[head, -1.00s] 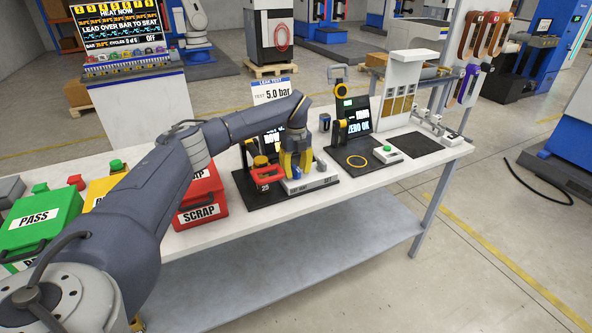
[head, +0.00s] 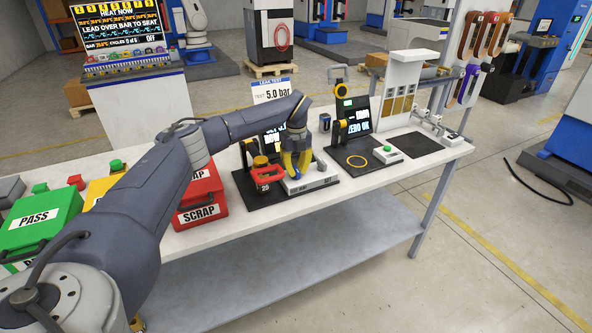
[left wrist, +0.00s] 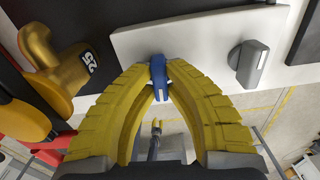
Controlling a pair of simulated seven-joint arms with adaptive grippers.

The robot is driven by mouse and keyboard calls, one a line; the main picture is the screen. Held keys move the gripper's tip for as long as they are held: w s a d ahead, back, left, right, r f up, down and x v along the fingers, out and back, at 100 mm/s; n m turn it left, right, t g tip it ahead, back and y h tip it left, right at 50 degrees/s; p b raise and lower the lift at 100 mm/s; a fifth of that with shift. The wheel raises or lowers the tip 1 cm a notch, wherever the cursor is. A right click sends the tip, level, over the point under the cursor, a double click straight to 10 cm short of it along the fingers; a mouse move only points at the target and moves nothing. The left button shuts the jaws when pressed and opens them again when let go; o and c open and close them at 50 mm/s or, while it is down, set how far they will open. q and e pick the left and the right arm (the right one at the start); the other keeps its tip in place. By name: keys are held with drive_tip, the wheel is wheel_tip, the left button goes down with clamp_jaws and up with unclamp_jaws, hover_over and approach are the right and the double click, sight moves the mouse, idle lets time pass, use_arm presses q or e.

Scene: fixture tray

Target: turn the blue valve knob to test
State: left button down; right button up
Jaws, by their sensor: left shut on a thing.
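The blue valve knob (left wrist: 158,70) shows between the yellow fingertips of my left gripper (left wrist: 160,78) in the left wrist view. The fingers are shut on it. The knob sits on a light grey valve block (left wrist: 205,45). In the head view, my left gripper (head: 296,166) points down onto the same block (head: 318,178), where the fingers mostly hide the knob. The label at the knob is too small to read. My right gripper does not show.
A grey knob (left wrist: 248,64) stands on the block to the right. A gold part marked 25 (left wrist: 60,62) with a red handle (head: 268,176) is at the left. The red SCRAP bin (head: 202,198) stands farther left. A scale-like station (head: 358,128) is at the right.

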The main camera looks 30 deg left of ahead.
sight(296, 168)
use_arm(q)
drive_tip(key=m, duration=0.5)
drive_tip(key=shift+m, duration=2.1)
drive_tip(key=c, duration=1.4)
unclamp_jaws()
wheel_tip(296, 168, up, 12)
